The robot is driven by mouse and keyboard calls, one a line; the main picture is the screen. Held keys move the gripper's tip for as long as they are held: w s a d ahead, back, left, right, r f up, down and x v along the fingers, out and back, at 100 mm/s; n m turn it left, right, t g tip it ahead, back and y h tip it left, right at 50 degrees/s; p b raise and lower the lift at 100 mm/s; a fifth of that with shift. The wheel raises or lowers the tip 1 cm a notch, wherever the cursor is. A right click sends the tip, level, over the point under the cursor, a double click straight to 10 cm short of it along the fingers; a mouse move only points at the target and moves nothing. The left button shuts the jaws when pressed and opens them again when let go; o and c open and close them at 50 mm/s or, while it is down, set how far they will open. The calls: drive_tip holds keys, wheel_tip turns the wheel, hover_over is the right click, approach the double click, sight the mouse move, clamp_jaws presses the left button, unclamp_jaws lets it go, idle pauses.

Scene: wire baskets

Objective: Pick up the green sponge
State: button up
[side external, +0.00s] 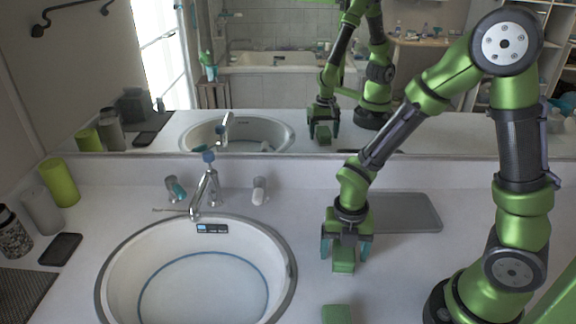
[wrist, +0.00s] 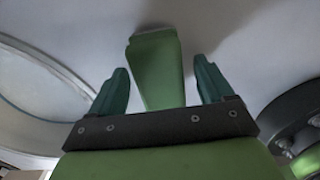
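A green block (side external: 344,261), which looks like the sponge, shows between the fingers of my gripper (side external: 346,250) over the counter right of the sink. In the wrist view this green block (wrist: 156,62) reaches up from between the two dark teal fingers of my gripper (wrist: 162,88), with a gap on each side. The fingers are open. I cannot tell whether the block's base rests on the counter; its near end is hidden by my gripper. A second green block (side external: 336,314) lies nearer the camera, cut by the bottom edge.
A white sink (side external: 118,262) with a chrome faucet (side external: 206,192) is left of my gripper. A grey tray (side external: 405,212) lies behind it at right. A green cup (side external: 59,182), a grey cup (side external: 41,212) and a dark dish (side external: 60,249) stand far left. A mirror backs the counter.

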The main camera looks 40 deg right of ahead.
drive_tip(key=c, duration=1)
drive_tip(key=shift+r, duration=0.1)
wheel_tip(320, 180, up, 10)
drive_tip(key=shift+f, duration=0.1)
drive_tip(key=o, duration=0.4)
drive_tip(key=c, duration=0.3)
